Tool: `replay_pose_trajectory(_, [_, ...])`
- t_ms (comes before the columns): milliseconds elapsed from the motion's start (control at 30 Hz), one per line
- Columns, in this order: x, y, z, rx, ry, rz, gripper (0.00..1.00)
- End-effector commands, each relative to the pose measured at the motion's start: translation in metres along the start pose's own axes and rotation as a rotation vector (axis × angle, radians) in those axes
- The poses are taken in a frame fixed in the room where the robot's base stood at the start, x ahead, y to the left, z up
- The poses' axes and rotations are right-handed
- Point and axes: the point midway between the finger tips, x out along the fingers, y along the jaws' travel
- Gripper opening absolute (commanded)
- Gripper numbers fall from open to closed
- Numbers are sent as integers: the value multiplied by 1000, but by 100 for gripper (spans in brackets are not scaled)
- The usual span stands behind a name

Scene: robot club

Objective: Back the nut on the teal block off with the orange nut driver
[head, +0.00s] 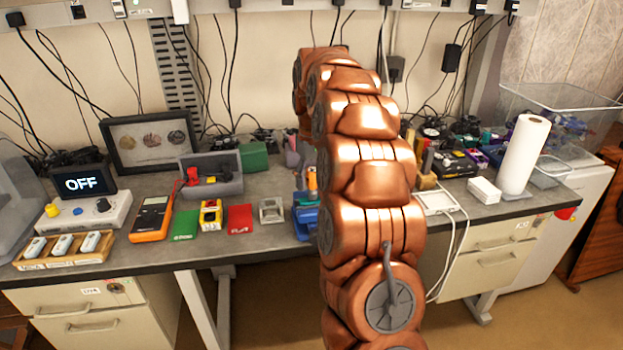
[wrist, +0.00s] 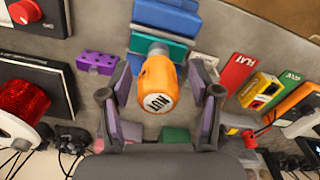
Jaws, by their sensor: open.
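The orange nut driver (wrist: 157,84), with NUT on its end cap, shows in the wrist view between the two fingers of my gripper (wrist: 160,94). My gripper is open, with a finger on each side of the handle and visible gaps. A grey metal part shows beyond the handle, over the teal block (wrist: 176,51); I cannot make out a nut there. In the head view the driver's orange handle (head: 312,178) stands above the blue block (head: 304,224), beside my arm.
A red FLAT pad (head: 239,219), a green pad (head: 184,226), a yellow device (head: 211,215) and an orange meter (head: 152,218) lie left of the blocks. A purple holed block (wrist: 97,62) is close to my gripper. A paper roll (head: 524,155) stands at right.

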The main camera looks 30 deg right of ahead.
Motion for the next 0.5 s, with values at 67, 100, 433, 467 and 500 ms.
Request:
replay_pose_trajectory(67, [1,0,0,18,0,0,62])
replay_pose_trajectory(100, [2,0,0,40,0,0,62])
replay_pose_trajectory(433, [4,0,0,371,2,1,62])
replay_pose_trajectory(467, [4,0,0,402,1,1,62])
replay_pose_trajectory(500, [3,0,0,444,1,1,62])
